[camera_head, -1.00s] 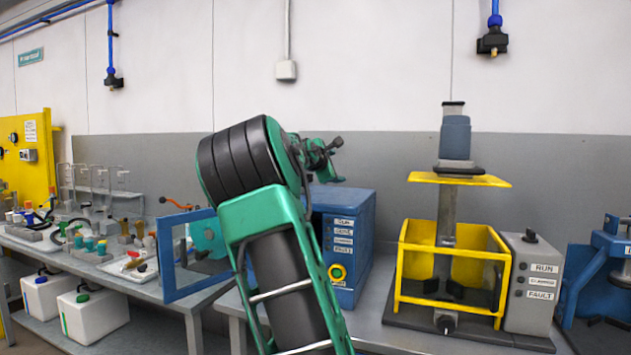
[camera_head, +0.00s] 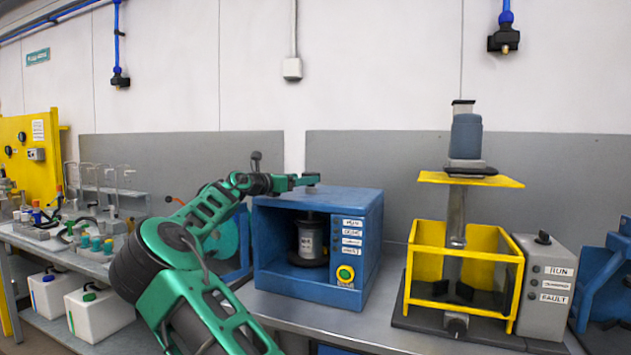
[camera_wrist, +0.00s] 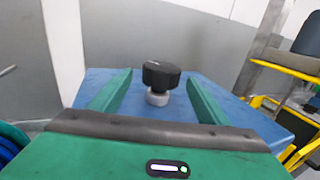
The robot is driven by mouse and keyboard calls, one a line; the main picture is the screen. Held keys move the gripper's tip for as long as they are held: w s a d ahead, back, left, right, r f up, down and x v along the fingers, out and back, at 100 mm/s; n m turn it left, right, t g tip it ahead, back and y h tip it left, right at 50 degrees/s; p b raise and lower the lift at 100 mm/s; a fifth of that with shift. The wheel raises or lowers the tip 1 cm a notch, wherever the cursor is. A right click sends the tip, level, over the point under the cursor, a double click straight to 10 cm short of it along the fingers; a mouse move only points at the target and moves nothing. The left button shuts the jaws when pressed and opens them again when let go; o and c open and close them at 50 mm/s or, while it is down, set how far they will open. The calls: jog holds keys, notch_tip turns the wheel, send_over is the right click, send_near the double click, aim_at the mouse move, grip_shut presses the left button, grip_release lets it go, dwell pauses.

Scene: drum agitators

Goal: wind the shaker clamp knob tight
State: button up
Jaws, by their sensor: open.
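The shaker clamp knob (camera_wrist: 161,74) is black and lobed. It stands on a short light-grey collar on top of the blue shaker cabinet (camera_head: 371,243). My gripper (camera_wrist: 158,92) is open in the wrist view, with one green finger on each side of the knob. The fingers look apart from the knob, with a gap on both sides. In the head view my gripper (camera_head: 306,180) is over the cabinet top and hides most of the knob. Inside the open cabinet front, a grey labelled can (camera_head: 306,240) sits on a dark round base.
A yellow-guarded mixer (camera_head: 415,265) with a grey RUN/FAULT box (camera_head: 545,285) stands right of the cabinet. Another blue machine (camera_head: 598,275) is at the far right. The left bench holds several bottles and fittings. Bare bench (camera_head: 350,325) lies before the cabinet.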

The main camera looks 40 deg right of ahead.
jog(key=d, duration=0.8)
jog(key=shift+w+d, duration=0.2)
jog(key=shift+d, duration=0.1)
jog(key=shift+a, duration=0.1)
jog(key=c, duration=1.1)
